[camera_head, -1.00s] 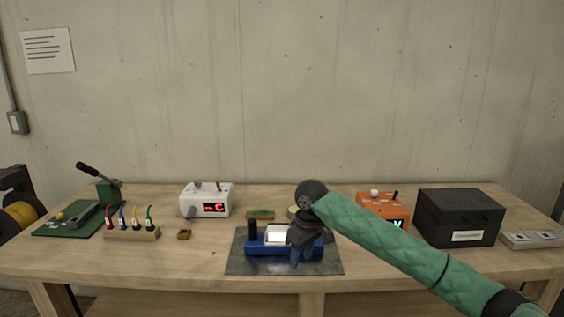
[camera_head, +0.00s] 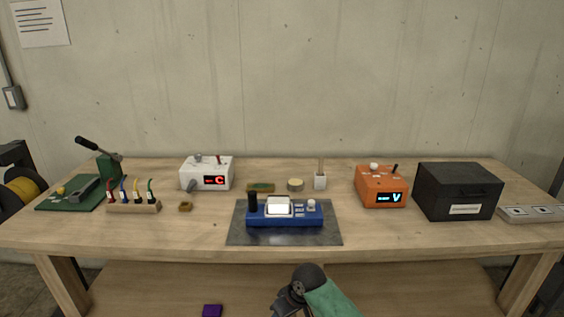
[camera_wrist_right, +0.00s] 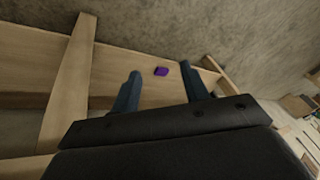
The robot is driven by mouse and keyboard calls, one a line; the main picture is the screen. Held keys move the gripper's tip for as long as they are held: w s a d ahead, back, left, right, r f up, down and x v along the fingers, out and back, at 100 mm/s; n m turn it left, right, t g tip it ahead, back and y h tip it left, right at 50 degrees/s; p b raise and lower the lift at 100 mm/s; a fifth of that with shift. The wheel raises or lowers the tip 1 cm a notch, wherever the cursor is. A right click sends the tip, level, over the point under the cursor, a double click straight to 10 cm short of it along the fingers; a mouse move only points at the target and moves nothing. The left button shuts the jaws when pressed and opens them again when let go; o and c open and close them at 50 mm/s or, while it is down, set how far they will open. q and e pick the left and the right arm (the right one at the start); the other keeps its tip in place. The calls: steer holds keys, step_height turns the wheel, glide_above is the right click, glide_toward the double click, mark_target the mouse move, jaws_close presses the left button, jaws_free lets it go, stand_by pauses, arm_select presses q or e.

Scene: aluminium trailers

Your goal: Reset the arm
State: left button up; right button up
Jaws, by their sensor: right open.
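My right arm (camera_head: 312,293) shows at the bottom of the head view, in front of the table and below its top edge; its fingers are hidden there. In the right wrist view my right gripper (camera_wrist_right: 160,88) has its two blue fingers spread apart with nothing between them. Beyond the fingers lie the lower wooden shelf and a small purple block (camera_wrist_right: 161,71). The blue device (camera_head: 285,218) with a lit white screen sits on the grey mat (camera_head: 240,236), apart from the gripper. My left gripper is not in view.
On the wooden table (camera_head: 180,236) stand a white device (camera_head: 206,174), an orange device (camera_head: 381,186), a black box (camera_head: 458,191) and a rack of coloured leads (camera_head: 134,207). The purple block (camera_head: 212,311) lies on the lower shelf (camera_head: 150,290). The table's front strip is clear.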

steer(key=s+d+f+m, duration=0.2)
steer(key=s+d+f, duration=0.1)
steer(key=s+f, duration=0.4)
steer(key=s+d+f+m, duration=0.1)
steer(key=s+d+f, duration=0.1)
steer(key=s+f, duration=0.5)
steer(key=s+d+f+m+h, duration=0.1)
steer(key=s+d+f, duration=0.3)
steer(key=s, duration=0.5)
steer(key=s+d+f+m+h, duration=0.1)
steer(key=s+d+f+h, duration=0.1)
steer(key=s+d+f, duration=0.3)
steer(key=s+d, duration=0.2)
steer(key=s, duration=0.2)
steer(key=shift+s+m, duration=0.35)
steer(key=shift+m, duration=0.05)
